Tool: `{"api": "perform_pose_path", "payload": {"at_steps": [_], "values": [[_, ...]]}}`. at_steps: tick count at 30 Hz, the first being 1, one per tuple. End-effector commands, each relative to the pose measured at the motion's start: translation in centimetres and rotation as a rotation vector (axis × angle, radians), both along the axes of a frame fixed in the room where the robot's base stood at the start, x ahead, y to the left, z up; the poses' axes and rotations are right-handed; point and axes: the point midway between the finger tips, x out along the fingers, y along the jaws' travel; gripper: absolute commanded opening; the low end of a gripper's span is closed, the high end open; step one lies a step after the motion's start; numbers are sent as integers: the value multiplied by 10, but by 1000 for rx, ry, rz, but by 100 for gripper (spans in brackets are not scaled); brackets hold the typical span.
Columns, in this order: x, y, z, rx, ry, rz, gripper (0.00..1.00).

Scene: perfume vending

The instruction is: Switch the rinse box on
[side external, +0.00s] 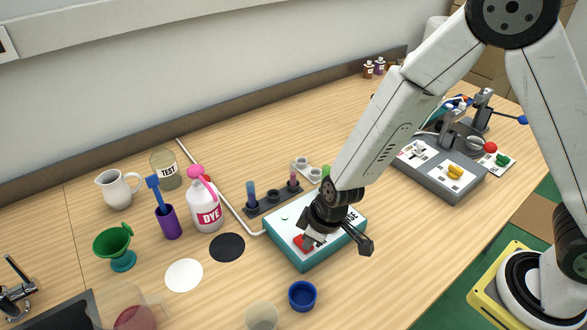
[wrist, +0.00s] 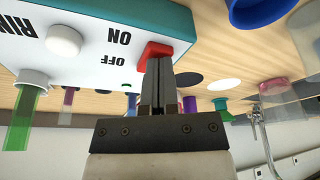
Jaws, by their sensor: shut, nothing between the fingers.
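The rinse box (side external: 287,257) is a low teal box with a white top, standing mid-table. Its red switch (side external: 301,242) is partly hidden by my gripper (side external: 308,243) in the side view. In the wrist view, which looks upside down, the red switch (wrist: 153,50) sits beside the ON and OFF lettering, and a round white knob (wrist: 65,40) is nearby. My gripper's closed fingers (wrist: 158,66) hold nothing. Their tips are at the switch and appear to touch it; the exact contact is hidden.
A blue cup (side external: 302,295) stands just in front of the box. A tube rack (side external: 273,199) and the pink-capped DYE bottle (side external: 205,206) stand behind and left. A grey device (side external: 440,180) is on the right. Black and white discs lie left of the box.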

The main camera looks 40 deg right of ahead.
Motion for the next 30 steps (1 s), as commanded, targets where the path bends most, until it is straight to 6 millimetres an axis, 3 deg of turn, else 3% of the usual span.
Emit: {"api": "perform_pose_path", "payload": {"at_steps": [14,30], "values": [[0,0,1,1,-1,-1,0],[0,0,22,1,-1,1,0]]}}
